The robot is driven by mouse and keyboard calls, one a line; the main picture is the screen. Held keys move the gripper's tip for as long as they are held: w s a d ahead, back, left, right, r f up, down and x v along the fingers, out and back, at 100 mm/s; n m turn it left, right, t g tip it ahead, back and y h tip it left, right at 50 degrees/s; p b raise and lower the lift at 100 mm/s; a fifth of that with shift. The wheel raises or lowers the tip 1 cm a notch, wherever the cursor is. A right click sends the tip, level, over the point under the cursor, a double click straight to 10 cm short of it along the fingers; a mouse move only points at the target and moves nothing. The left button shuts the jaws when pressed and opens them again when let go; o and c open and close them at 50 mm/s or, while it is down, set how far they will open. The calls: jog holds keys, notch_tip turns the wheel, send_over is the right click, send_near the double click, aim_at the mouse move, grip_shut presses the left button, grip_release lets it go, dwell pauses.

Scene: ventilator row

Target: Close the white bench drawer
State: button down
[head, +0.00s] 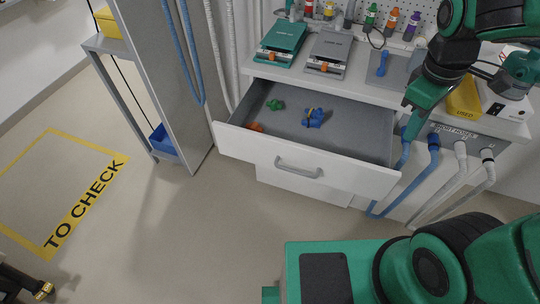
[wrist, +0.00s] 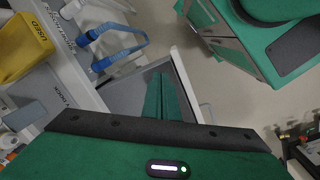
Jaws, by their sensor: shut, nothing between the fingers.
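The white bench drawer (head: 230,138) stands pulled open from the bench, its grey inside showing. Its front has a grey bar handle (head: 298,168). Inside lie a small green part (head: 275,104), a blue part (head: 314,117) and an orange part (head: 256,127). My gripper (head: 411,128) is at the drawer's right end, with its green fingers together and empty. In the wrist view the shut fingers (wrist: 160,97) appear in front of the drawer's grey inside, with the white drawer front (wrist: 186,82) just to their right. I cannot tell whether they touch the drawer.
Blue and white hoses (head: 434,155) hang right of the drawer. The bench top (head: 375,86) holds a green device (head: 281,42), a grey device (head: 329,53) and a yellow bin (head: 464,98). A grey shelf unit (head: 183,75) stands left.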

jog(key=w+a+f+n, duration=0.2)
jog(key=w+a+n, duration=0.1)
jog(key=a+n, duration=0.4)
jog(key=n+t, duration=0.2)
jog(key=n, duration=1.5)
send_near(270, 157)
jog(key=s+r, duration=0.3)
jog(key=s, duration=0.3)
jog(key=shift+n, duration=0.3)
jog(key=shift+w+d+f, duration=0.2)
jog(key=shift+w+f, duration=0.8)
jog(key=shift+f, duration=0.65)
jog(key=shift+w+d+f, duration=0.2)
jog(key=shift+w+f, duration=0.75)
jog(key=shift+f, duration=0.7)
jog(key=shift+w+d+f, duration=0.2)
jog(key=shift+w+f, duration=0.8)
jog(key=shift+f, duration=0.65)
